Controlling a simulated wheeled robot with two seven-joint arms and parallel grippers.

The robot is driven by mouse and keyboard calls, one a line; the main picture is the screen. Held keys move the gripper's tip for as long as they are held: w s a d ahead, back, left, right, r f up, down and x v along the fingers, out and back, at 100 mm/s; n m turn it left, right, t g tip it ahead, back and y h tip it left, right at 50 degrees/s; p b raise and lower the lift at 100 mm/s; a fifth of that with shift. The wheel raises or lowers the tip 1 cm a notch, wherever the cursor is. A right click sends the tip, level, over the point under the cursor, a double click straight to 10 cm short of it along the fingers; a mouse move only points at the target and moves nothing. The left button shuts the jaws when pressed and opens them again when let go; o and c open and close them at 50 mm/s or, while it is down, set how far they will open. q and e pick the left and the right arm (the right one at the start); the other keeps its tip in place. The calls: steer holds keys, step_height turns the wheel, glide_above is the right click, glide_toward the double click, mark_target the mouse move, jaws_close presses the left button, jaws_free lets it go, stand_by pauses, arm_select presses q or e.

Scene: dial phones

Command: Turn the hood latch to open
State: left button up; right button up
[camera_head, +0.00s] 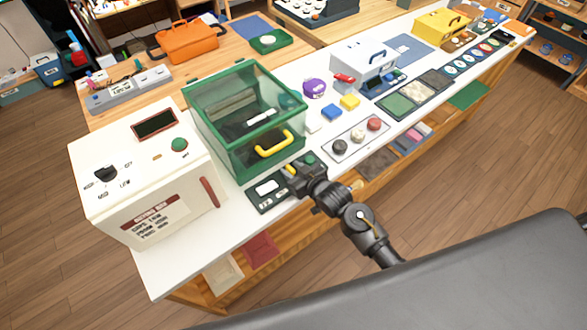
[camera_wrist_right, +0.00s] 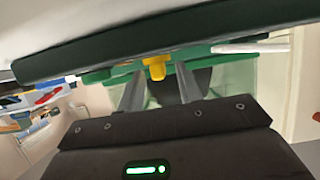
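The hood is a clear box with a green frame (camera_head: 245,110), and its lid looks closed. A yellow handle (camera_head: 273,146) sits on its front face. My right gripper (camera_head: 292,172) is just in front of the hood, below and to the right of that handle. In the right wrist view its two fingers (camera_wrist_right: 161,75) stand apart. A yellow piece (camera_wrist_right: 155,68) on the green edge shows between the fingertips; I cannot tell whether they touch it. I see no separate latch clearly. My left gripper is not in view.
A white box (camera_head: 150,190) with knobs and a red handle stands left of the hood. A small dark panel (camera_head: 266,190) lies beside my right gripper. A panel of round knobs (camera_head: 357,140), yellow and blue blocks, and a purple item (camera_head: 315,88) are to the right.

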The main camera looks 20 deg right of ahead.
jaws_close()
